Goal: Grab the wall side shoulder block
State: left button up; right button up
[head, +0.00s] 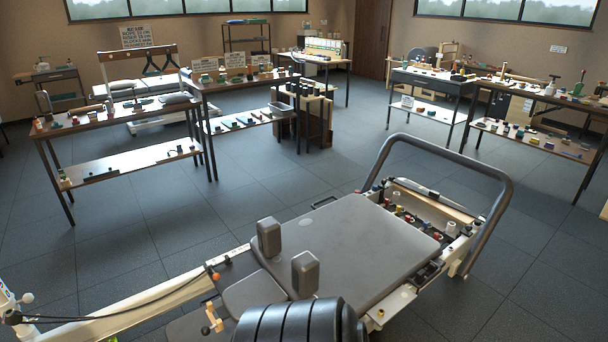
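Two grey padded shoulder blocks stand upright on the reformer carriage (355,240). The far one (269,238), on the side toward the tables along the back wall, stands at the carriage's upper left edge. The near one (305,275) stands closer to me, lower and to the right. The grey headrest (253,294) lies to the left of the near block. Both blocks look free, with nothing touching them from above. Neither of my grippers shows in the head view. Part of the reformer at the bottom centre is hidden.
A dark tubular hoop (447,143) rises over the reformer's right end. A white rail (150,303) runs to the lower left, with a dark cord above it. Cluttered tables (118,121) stand at the back. The dark floor (160,215) between them and the reformer is clear.

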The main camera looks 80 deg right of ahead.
aim_at(305, 267)
jog(key=z, duration=1.95)
